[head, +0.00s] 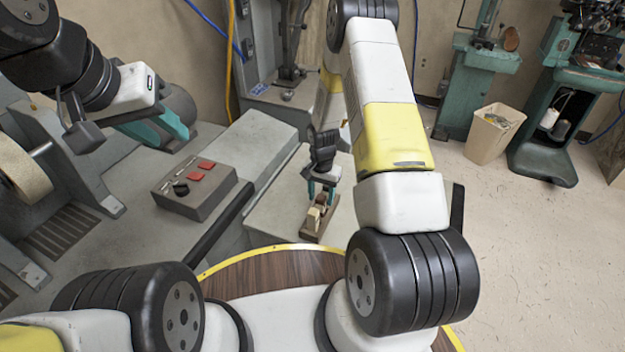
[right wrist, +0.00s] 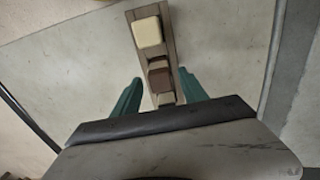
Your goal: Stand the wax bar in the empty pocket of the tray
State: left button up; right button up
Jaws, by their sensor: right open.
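A narrow brown tray (head: 309,234) lies on the pale table below my right gripper (head: 322,189). In the right wrist view the tray (right wrist: 133,15) runs away from me and carries a large cream block (right wrist: 148,32) at its far end, a brown block (right wrist: 160,78) and smaller cream pieces. I cannot tell which is the wax bar or which pocket is empty. My right gripper (right wrist: 159,79) is open, its teal fingers apart on both sides of the tray's near part, with nothing clearly held. My left gripper (head: 160,128) is at the far left, away from the tray; its jaws are unclear.
A grey control box (head: 195,187) with red buttons stands left of the tray on a grey machine bed. The pale tabletop (head: 270,220) around the tray is clear. A waste bin (head: 494,133) and green machines (head: 565,100) stand on the floor at right.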

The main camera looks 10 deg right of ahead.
notch_tip(320, 180, up, 7)
jog(key=shift+r, duration=0.2)
jog(key=s+r+n+t, duration=0.1)
jog(key=s+r, duration=0.2)
jog(key=r, duration=0.9)
jog(key=s+r+n+t, duration=0.2)
jog(key=s+r, duration=0.1)
jog(key=r, duration=1)
jog(key=s+a+r+n+t+y, duration=0.1)
jog(key=s+r+n, duration=0.1)
jog(key=s+r, duration=0.4)
jog(key=s+a+r+n+t+y, duration=0.1)
jog(key=s+r, duration=0.5)
jog(key=s, duration=0.6)
jog(key=shift+s+r+n+t, duration=0.15)
jog(key=shift+r+n+t, duration=0.25)
jog(key=shift+n+t, duration=0.25)
jog(key=shift+a, duration=0.1)
jog(key=shift+c, duration=0.2)
